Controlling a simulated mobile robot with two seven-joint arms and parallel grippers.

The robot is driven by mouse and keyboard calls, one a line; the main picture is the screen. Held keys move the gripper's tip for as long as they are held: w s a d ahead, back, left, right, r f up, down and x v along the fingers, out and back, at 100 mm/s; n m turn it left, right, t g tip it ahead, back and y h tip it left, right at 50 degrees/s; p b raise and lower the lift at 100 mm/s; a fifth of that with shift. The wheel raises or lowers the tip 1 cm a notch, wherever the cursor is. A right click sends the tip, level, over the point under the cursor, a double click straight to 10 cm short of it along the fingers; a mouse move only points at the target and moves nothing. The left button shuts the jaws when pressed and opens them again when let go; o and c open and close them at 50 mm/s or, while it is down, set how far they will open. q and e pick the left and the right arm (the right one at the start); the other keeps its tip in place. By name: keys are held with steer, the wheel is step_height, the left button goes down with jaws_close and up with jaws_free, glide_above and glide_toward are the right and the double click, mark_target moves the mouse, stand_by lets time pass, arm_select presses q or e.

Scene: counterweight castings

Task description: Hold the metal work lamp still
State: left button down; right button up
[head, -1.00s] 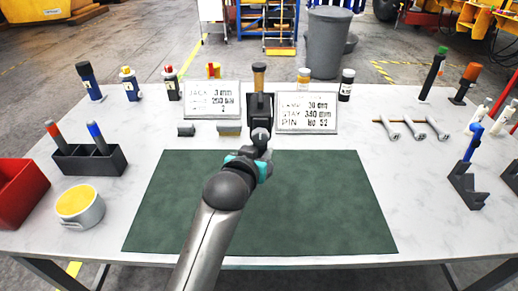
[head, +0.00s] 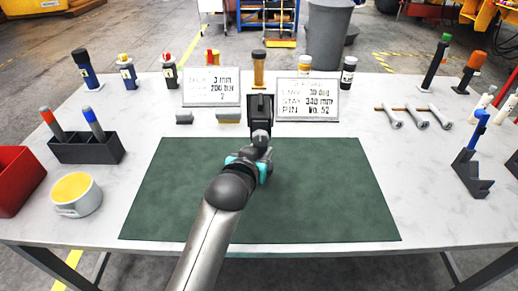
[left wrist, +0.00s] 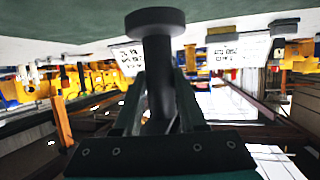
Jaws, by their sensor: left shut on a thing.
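My left gripper (head: 260,102) reaches out over the far edge of the green mat (head: 330,190), near the two written cards. In the left wrist view its fingers (left wrist: 160,80) are closed around the dark stem of what I take to be the metal work lamp (left wrist: 156,24). The lamp has a wide round disc at its end, towards the table side. In the head view I cannot make the lamp out behind the gripper, nor tell whether the disc touches the table. My right gripper is not in view.
Two white cards (head: 211,88) (head: 307,99) stand behind the gripper, with a brown cylinder (head: 259,68) between them. A dark holder (head: 86,150), a yellow-filled cup (head: 76,194) and a red bin (head: 16,180) are at left. The mat is bare around my arm.

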arm_select(q)
steer(key=shift+f+b, duration=0.6)
steer(key=shift+f, duration=0.4)
steer(key=shift+f, duration=0.15)
steer(key=shift+f, duration=0.65)
steer(key=shift+f, duration=0.25)
steer(key=shift+s+f+p, duration=0.15)
steer(key=shift+f+p, duration=0.25)
steer(key=shift+p, duration=0.05)
stand_by(3.3)
steer(key=c, duration=1)
jaws_free()
steer(key=shift+f, duration=0.2)
steer(key=shift+r, duration=0.25)
jaws_close()
steer(key=shift+r, duration=0.1)
